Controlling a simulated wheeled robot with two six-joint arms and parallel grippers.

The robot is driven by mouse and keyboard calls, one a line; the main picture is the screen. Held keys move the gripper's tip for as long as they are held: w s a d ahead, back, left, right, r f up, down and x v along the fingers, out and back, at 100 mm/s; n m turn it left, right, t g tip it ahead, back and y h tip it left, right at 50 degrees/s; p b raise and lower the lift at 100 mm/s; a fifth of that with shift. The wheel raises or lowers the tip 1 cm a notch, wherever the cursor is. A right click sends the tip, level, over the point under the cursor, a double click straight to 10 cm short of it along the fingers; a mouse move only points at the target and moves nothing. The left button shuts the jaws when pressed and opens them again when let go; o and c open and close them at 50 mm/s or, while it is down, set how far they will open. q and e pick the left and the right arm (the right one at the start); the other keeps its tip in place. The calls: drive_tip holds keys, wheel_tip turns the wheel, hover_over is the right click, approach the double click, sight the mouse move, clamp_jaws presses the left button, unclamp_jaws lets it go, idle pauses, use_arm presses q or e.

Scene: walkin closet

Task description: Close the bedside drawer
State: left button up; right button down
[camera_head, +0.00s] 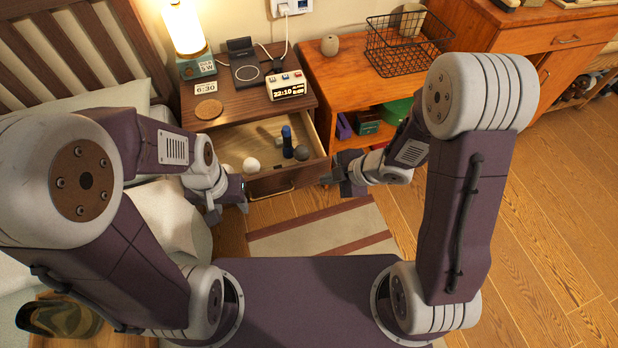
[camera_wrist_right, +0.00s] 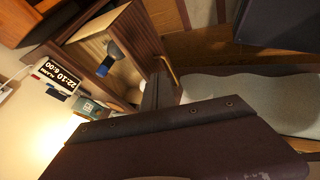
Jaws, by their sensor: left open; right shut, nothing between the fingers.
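The bedside drawer (camera_head: 265,160) stands pulled out of the brown nightstand (camera_head: 226,98), its handle (camera_head: 272,190) on the front face. Inside lie a dark blue bottle (camera_head: 287,142), a white ball (camera_head: 251,165) and a grey ball (camera_head: 302,153). My left gripper (camera_head: 228,203) is open and empty at the drawer's front left corner; contact is unclear. My right gripper (camera_head: 336,177) is shut and empty just right of the drawer's front right corner. The right wrist view shows the open drawer (camera_wrist_right: 128,28) and the bottle (camera_wrist_right: 107,60) beyond my gripper.
A lamp (camera_head: 184,28), a charger stand (camera_head: 243,62), a clock (camera_head: 287,86) and a coaster (camera_head: 209,109) stand on the nightstand. An orange wood shelf unit (camera_head: 345,82) with a wire basket (camera_head: 405,45) adjoins it on the right. A bed is at left. A striped rug (camera_head: 325,228) lies in front.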

drive_tip(key=b, duration=0.6)
approach(297, 174)
wheel_tip(297, 174, down, 4)
drive_tip(key=s+a, duration=0.1)
drive_tip(key=s, duration=0.1)
use_arm(q)
drive_tip(key=shift+f+p, duration=0.95)
drive_tip(key=shift+f, duration=1.05)
use_arm(e)
drive_tip(key=shift+w+a+r, duration=0.1)
drive_tip(key=shift+w+a, duration=0.1)
drive_tip(key=shift+w, duration=0.4)
drive_tip(key=shift+w+a, duration=0.25)
drive_tip(key=shift+w, duration=0.3)
drive_tip(key=shift+w+a+r, duration=0.1)
drive_tip(key=shift+w+a, duration=0.1)
drive_tip(key=shift+w, duration=0.4)
